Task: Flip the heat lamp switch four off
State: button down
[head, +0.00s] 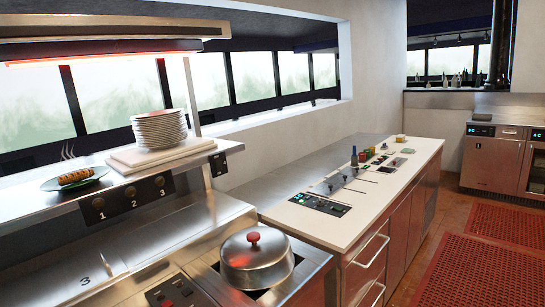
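The heat lamp (105,52) hangs at the upper left and glows red along its underside. Below it, a steel pass shelf carries dark switch plates on its front edge. Knob-like switches marked 1 (98,203), 2 (130,192) and 3 (159,182) sit in a row. Farther right on the same edge is a separate small dark switch plate (218,164); its number and switch position are too small to read. No other plate shows there, so it may be switch four. My gripper is not in view.
A stack of white plates (158,129) and a plate of food (75,179) stand on the shelf. A domed lid with a red knob (256,258) sits on the cooktop below the switches. A white counter (378,201) stands right; red floor mats lie beyond.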

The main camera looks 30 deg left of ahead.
aim_at(218, 162)
jog(key=u, duration=0.3)
jog(key=i, duration=1.4)
jog(key=u, duration=0.85)
